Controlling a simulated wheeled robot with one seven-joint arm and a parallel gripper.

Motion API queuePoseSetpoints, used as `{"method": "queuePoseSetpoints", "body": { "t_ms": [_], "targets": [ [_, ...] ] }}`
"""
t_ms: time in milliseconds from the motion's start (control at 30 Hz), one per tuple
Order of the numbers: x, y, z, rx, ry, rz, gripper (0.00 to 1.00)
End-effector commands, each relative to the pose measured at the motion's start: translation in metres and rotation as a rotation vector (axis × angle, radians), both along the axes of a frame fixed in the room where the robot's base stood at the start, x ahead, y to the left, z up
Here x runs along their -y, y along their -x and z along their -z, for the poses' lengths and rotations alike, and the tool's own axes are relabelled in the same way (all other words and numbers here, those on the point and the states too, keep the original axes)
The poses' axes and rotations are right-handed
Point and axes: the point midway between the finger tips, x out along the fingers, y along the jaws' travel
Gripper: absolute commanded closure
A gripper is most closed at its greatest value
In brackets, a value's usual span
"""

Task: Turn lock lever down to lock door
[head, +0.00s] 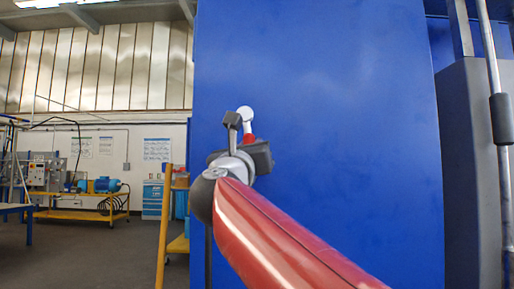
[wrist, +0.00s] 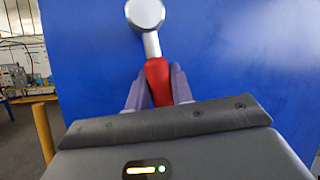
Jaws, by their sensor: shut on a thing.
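The lock lever has a round silver hub (wrist: 146,13), a silver shaft and a red grip (wrist: 158,82). In the wrist view it hangs down from the hub, tilted slightly, against the blue door (wrist: 240,60). My gripper (wrist: 158,90) is shut on the red grip, with one grey finger on each side of it. In the head view the hub (head: 245,113) and a bit of red (head: 248,139) show just above my gripper. My wrist hides the rest of the lever there. The large blue door (head: 340,110) looks closed, but its edge fit cannot be told.
A grey cabinet or column (head: 465,170) and a vertical pipe (head: 497,130) stand right of the door. A yellow post (head: 163,230) stands close on the left. Further back are a yellow cart (head: 85,213) with a blue motor and open floor.

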Motion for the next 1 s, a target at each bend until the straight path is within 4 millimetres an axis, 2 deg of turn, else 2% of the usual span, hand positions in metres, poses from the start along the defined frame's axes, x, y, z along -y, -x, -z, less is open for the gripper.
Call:
{"method": "queuePoseSetpoints", "body": {
  "t_ms": [400,900,933,1000],
  "targets": [
    [-0.0117,-0.0013,0.0012,0.004,-0.159,-0.002,1.00],
    [-0.0129,-0.0006,0.0002,0.007,-0.175,-0.005,1.00],
    [-0.0129,-0.0006,0.0002,0.006,-0.174,-0.005,0.73],
    [-0.0128,-0.0006,0.0002,0.006,-0.173,-0.004,0.64]
  ]
}}
